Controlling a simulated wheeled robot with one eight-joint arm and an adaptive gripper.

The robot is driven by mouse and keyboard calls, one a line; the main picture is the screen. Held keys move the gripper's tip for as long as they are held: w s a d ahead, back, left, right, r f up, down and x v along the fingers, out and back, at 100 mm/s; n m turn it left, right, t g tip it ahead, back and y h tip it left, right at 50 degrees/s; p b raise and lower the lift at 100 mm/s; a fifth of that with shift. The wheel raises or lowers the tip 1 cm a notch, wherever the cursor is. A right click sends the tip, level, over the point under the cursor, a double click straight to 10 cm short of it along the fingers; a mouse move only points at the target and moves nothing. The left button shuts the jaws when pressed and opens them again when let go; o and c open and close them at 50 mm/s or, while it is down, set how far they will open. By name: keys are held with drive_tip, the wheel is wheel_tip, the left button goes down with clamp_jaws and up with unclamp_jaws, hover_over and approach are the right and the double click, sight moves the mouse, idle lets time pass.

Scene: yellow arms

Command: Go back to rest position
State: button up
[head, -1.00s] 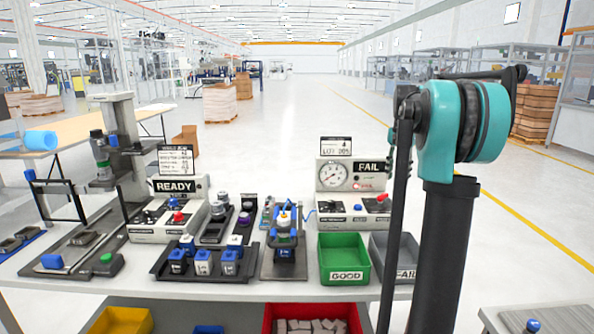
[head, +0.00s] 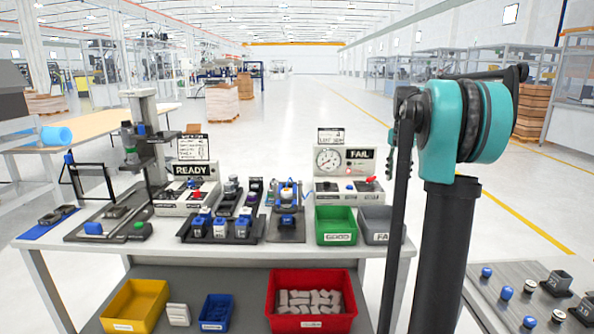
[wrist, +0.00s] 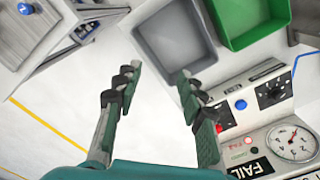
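My gripper (wrist: 160,80) shows in the wrist view with its two fingers apart and nothing between them. It is over bare white floor, beside the grey bin (wrist: 175,40) and close to the tester with the FAIL sign (wrist: 256,167).
A lower shelf holds a yellow bin (head: 133,307), a blue bin (head: 215,313) and a red bin (head: 310,302). A second table (head: 495,312) with small parts stands at the lower right. Open floor with a yellow line (head: 530,222) lies at the right.

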drive_tip(key=s+a+f+n+t, duration=0.1)
drive_tip(key=s+a+f+n, duration=0.2)
drive_tip(key=s+f, duration=0.6)
drive_tip(key=s+a+f+n+t, duration=0.1)
drive_tip(key=s+a+f+n, duration=0.2)
drive_tip(key=s+a+f, duration=0.3)
drive_tip(key=s+a+f+n+t, duration=0.2)
drive_tip(key=s+a+f, duration=0.3)
drive_tip(key=s+f, duration=0.7)
drive_tip(key=s+n, duration=0.1)
drive_tip(key=s, duration=0.3)
drive_tip(key=shift+s+a+f, duration=0.2)
drive_tip(key=shift+s+a, duration=0.1)
drive_tip(key=shift+a, duration=0.05)
drive_tip(key=shift+c, duration=0.3)
